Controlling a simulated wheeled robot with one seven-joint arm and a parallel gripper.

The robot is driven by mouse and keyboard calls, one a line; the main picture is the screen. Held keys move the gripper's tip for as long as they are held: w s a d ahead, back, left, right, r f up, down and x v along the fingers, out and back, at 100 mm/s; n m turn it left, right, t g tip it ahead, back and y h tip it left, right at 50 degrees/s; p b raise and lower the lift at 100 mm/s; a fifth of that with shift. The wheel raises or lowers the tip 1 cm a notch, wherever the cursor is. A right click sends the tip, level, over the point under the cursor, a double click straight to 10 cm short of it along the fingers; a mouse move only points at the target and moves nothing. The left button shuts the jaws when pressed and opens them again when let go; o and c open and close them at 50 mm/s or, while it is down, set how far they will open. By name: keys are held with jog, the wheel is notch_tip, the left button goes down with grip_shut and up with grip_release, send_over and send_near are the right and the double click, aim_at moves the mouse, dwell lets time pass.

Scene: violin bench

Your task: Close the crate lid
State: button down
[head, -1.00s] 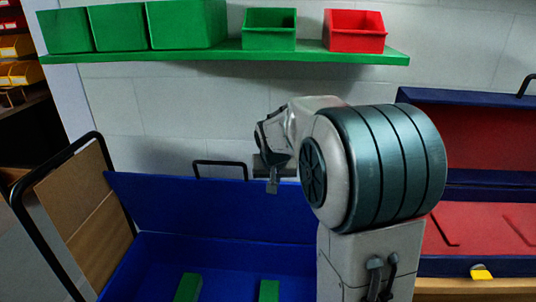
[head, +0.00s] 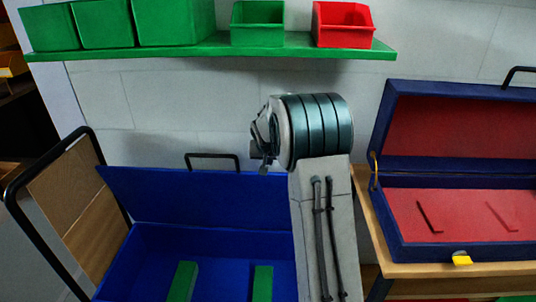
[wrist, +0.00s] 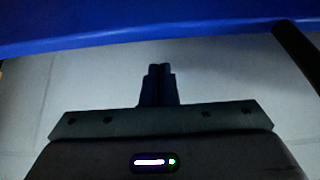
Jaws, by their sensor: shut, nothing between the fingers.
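The blue crate (head: 215,284) stands open at the lower left in the head view. Its blue lid (head: 190,200) is raised and leans back toward the wall, with a black handle (head: 212,156) on its top edge. My gripper (head: 263,166) is by the lid's upper edge, right of the handle. In the wrist view my gripper (wrist: 160,70) is shut and empty, its fingertips just below a blue band (wrist: 150,25), likely the lid. A dark bar shows at the right there. Contact cannot be told. My forearm hides the crate's right end.
Two green blocks (head: 182,281) are inside the crate. An open dark-blue case (head: 460,255) with red lining stands on a wooden bench at the right. A green shelf (head: 220,51) with green and red bins hangs above. A black-framed wooden panel (head: 85,215) stands at the left.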

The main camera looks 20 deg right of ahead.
jog(key=shift+s+a+r, duration=0.1)
jog(key=shift+s+a, duration=0.2)
jog(key=shift+s, duration=0.3)
jog(key=shift+s+a, duration=0.25)
jog(key=shift+s, duration=0.3)
jog(key=shift+s+a, duration=0.15)
jog(key=shift+s, duration=0.25)
jog(key=shift+f+b, duration=0.25)
jog(key=shift+b, duration=0.1)
